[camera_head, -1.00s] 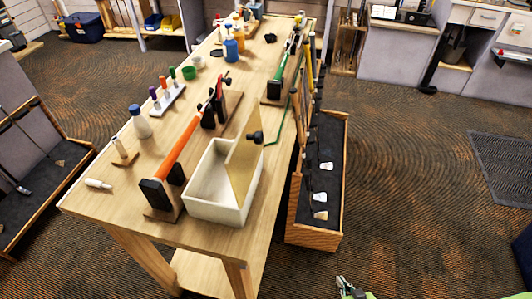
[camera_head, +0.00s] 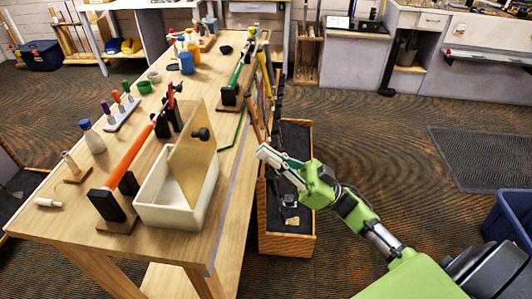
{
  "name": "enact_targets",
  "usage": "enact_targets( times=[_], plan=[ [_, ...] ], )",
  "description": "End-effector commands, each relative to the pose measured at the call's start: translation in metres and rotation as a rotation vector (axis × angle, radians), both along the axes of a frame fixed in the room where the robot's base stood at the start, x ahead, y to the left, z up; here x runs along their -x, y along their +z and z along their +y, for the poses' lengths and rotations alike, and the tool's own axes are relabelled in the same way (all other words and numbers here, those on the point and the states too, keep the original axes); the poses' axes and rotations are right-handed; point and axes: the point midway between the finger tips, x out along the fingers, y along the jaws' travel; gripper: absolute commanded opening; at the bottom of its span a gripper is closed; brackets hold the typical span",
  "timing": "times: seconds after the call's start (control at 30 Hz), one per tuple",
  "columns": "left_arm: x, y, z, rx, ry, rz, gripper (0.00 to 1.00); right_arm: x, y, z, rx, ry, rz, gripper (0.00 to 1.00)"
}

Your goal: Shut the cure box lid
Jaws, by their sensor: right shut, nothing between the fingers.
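The cure box (camera_head: 165,213) is a white open-topped box at the near end of the wooden workbench. Its tan lid (camera_head: 187,160) stands up on the box's right side, tilted open, with a dark round knob (camera_head: 201,134) on its face. My right gripper (camera_head: 264,153), on a green arm, is shut and empty. It is to the right of the lid, apart from it, by the bench's right edge. My left gripper is out of view.
An orange-gripped club (camera_head: 134,150) rests in dark stands just left of the box. Several tools and bottles line the bench behind. A wooden club crate (camera_head: 287,243) stands on the floor right of the bench. A blue bin (camera_head: 508,222) is at the far right.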

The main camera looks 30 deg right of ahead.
Motion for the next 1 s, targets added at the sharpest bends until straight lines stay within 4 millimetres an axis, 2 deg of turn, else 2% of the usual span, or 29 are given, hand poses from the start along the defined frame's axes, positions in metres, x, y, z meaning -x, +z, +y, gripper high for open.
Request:
enact_targets(
  times=[0.03,0.3,0.43,0.6,1.0],
  plan=[
    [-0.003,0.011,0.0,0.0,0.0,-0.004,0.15,-0.005,0.014,0.008,-0.002,0.0,-0.003,0.0],
    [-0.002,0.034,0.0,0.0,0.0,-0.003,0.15,-0.028,0.049,0.046,-0.003,-0.001,-0.001,0.0],
    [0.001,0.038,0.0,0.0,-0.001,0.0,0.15,-0.038,0.043,0.063,-0.003,-0.002,0.001,0.0],
    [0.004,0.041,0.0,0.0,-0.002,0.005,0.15,-0.045,0.039,0.075,-0.001,-0.003,0.002,0.0],
    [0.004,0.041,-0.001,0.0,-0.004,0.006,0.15,-0.047,0.037,0.077,0.0,-0.003,0.001,0.0]
  ],
)
